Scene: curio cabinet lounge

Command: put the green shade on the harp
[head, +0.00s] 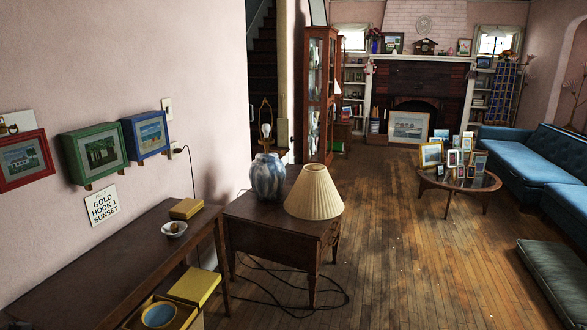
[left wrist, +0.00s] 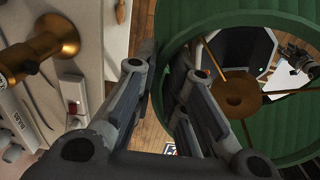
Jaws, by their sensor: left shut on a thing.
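The green shade (left wrist: 172,20) fills the right of the left wrist view, its ribbed wall around a brass spider and hub (left wrist: 238,92). My left gripper (left wrist: 170,75) is shut on the shade's wall, with one finger outside and one inside. Neither gripper shows in the head view. The harp (head: 266,108) is a thin brass loop around a bulb on top of the blue and white lamp base (head: 267,178). The lamp stands upright on a dark side table (head: 260,215), and the harp is bare.
A cream pleated shade (head: 315,193) sits on the side table, right of the lamp. A console table (head: 100,265) with a small dish (head: 174,229) stands along the left wall. Dark cords lie on the floor.

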